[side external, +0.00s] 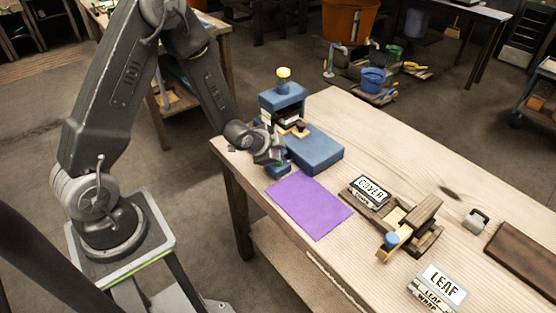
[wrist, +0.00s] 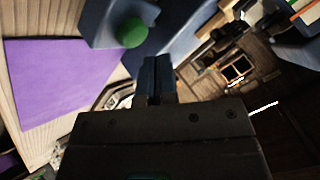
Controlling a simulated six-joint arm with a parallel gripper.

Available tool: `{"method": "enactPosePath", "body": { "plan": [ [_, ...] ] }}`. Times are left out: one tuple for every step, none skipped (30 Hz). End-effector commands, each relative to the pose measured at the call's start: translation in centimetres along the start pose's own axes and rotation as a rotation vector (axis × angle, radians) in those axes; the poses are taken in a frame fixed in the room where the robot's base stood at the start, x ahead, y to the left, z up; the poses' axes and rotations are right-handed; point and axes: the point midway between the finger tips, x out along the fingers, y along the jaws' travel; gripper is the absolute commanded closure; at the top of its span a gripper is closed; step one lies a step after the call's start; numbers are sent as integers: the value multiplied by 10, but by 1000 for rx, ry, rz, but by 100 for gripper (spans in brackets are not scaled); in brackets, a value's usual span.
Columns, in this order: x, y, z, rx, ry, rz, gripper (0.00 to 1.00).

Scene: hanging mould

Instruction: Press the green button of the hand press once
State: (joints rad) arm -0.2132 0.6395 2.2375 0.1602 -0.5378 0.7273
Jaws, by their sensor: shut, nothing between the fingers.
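The blue hand press (side external: 315,150) stands at the far left end of the wooden table, with a yellow-topped knob (side external: 284,73) above it. In the wrist view the green button (wrist: 132,32) is a round knob on the end of a blue block (wrist: 100,18). The button is not visible in the side view, where my gripper covers part of the press front. My gripper (side external: 280,157) is beside the front of the press. Its fingers (wrist: 154,72) are shut and empty, a little below and right of the button in the wrist view. I see no contact with the button.
A purple mat (side external: 308,204) lies flat in front of the press. A COVER sign (side external: 370,191), a wooden fixture with a blue knob (side external: 391,239), a LEAF sign (side external: 443,284) and a grey weight (side external: 476,219) stand farther right. The table's near edge is clear.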

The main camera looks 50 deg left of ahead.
Motion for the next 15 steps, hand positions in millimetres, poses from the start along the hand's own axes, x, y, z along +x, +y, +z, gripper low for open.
{"method": "enactPosePath", "body": {
  "plan": [
    [0, 0, 0, 0, 0, 0, 100],
    [0, 0, 0, 0, 0, 0, 100],
    [0, 0, 0, 0, 0, 0, 100],
    [-1, -1, -1, 0, 0, 0, 100],
    [-2, -2, -2, 0, 1, -1, 100],
    [-4, -3, -3, 0, 1, -1, 100],
    [-6, -5, -5, 0, 2, -1, 100],
    [-8, -6, -6, 0, 3, -2, 100],
    [-11, -8, -8, 0, 2, -2, 100],
    [-13, -10, -10, 0, 2, -1, 100],
    [-15, -11, -11, 0, 2, -2, 100],
    [-17, -13, -13, 0, 2, -2, 100],
    [-20, -14, -14, 0, 2, -2, 100],
    [-21, -16, -16, 0, 2, -2, 100],
    [-24, -18, -18, 0, 2, -2, 100]
  ]
}}
